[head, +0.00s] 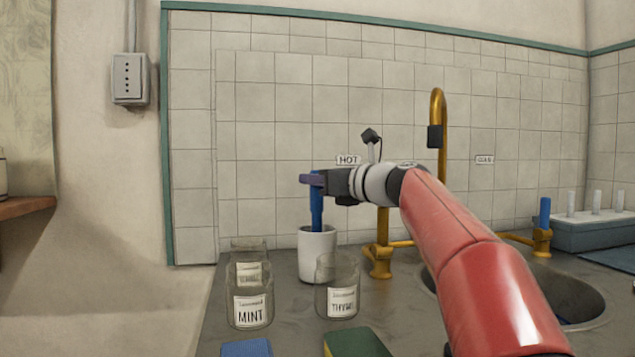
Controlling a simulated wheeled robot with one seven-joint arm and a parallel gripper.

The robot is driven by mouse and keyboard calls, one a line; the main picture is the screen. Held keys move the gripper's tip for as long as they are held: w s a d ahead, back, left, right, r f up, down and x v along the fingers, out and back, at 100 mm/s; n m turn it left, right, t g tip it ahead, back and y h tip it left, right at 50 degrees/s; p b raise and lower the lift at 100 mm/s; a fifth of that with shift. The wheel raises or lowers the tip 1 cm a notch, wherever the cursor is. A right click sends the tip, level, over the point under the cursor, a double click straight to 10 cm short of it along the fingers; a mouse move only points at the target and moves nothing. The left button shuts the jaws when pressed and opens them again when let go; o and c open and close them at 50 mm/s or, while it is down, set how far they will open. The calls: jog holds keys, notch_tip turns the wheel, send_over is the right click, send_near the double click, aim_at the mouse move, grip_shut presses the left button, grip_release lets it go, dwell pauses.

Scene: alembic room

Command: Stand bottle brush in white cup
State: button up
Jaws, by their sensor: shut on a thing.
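The white cup (317,262) stands upright on the grey counter, left of the sink. My gripper (313,180) is above the cup and comes in from the right. It is shut on a blue, upright, stick-like thing, which I take to be the bottle brush (316,212). The brush's lower end reaches the cup's mouth. I cannot tell how far it goes inside, because the cup's wall hides anything below the rim.
Glass jars labelled MINT (250,314) and THYME (342,301) stand close in front of the cup, with another jar (248,248) at left. The brass tap (380,262) and sink (575,300) are to the right. A blue sponge (246,348) and green-yellow sponge (356,343) lie in front.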

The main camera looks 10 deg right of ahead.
jog(key=shift+f, duration=0.15)
jog(key=o, duration=1)
jog(key=shift+f+b, duration=0.15)
jog(key=shift+b, duration=0.25)
jog(key=v, duration=0.4)
jog(key=b+v, duration=0.1)
jog(key=v, duration=0.2)
jog(key=shift+s+a, duration=0.15)
jog(key=shift+s, duration=0.45)
